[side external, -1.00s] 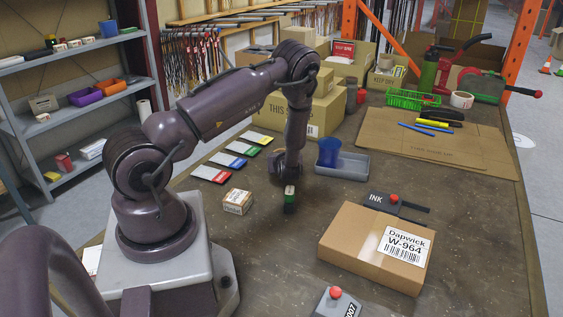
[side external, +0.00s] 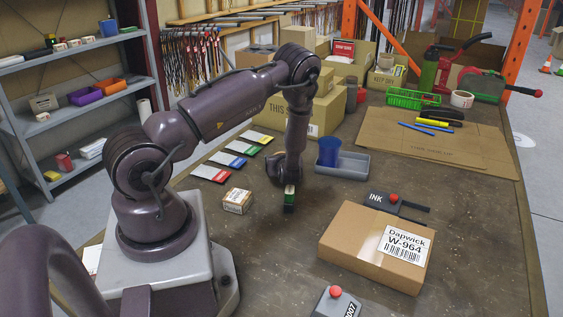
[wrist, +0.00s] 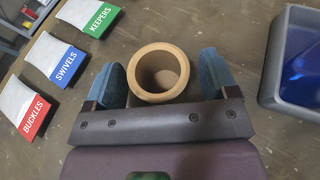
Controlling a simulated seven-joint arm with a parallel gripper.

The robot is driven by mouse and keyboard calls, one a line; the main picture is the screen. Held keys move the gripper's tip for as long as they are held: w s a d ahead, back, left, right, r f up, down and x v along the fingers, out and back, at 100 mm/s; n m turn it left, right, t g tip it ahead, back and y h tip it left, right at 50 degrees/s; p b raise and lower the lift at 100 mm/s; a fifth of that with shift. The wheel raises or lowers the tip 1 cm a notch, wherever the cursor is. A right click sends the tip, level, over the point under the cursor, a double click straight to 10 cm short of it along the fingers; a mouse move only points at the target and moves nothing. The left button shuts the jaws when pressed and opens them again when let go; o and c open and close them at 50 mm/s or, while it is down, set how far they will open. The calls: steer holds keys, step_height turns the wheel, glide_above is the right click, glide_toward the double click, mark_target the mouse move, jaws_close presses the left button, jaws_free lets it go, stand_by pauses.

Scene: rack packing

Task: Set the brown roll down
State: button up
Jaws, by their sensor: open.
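The brown roll (wrist: 180,92) is a hollow cardboard tube in the wrist view, its round opening facing the camera. It is between the two blue finger pads of my gripper (wrist: 162,84). The pads are open, with a gap on the right; on the left, the roll is close to the pad and I cannot tell if they touch. The roll's lower end is hidden, so its contact with the table does not show. In the side external view my gripper (side external: 289,196) is low over the brown table, and the roll cannot be made out there.
Red, blue and green label cards, SWIVELS (wrist: 59,62) among them, lie to the left in the wrist view. A grey tray (side external: 352,166) with a blue cup (side external: 329,152) stands to the right. A small box (side external: 237,201) and a Dapwick carton (side external: 350,240) stand nearer. Table between them is bare.

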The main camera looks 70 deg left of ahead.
steer(key=v, duration=0.3)
steer(key=shift+w+r, duration=0.1)
steer(key=shift+r, duration=0.1)
steer(key=s+d+r+n+g+h, duration=0.1)
steer(key=d+r+n, duration=0.25)
steer(key=r, duration=0.35)
steer(key=s+d+r+n+g+h, duration=0.15)
steer(key=r+n, duration=0.25)
steer(key=r, duration=0.4)
steer(key=d+r+n, duration=0.4)
steer(key=r, duration=0.3)
steer(key=s+d+r+n+t+h, duration=0.2)
steer(key=s+d+r+h, duration=0.1)
steer(key=d, duration=0.5)
steer(key=s+d+r+n+t+h, duration=0.2)
steer(key=s+d+r+n+h, duration=0.1)
steer(key=d, duration=0.4)
steer(key=s+d+r+n+t+h, duration=0.2)
steer(key=s+d+r+n+h, duration=0.1)
steer(key=d, duration=0.5)
steer(key=shift+d+r+h, duration=0.4)
steer(key=shift+r+h, duration=0.3)
steer(key=shift+h, duration=0.25)
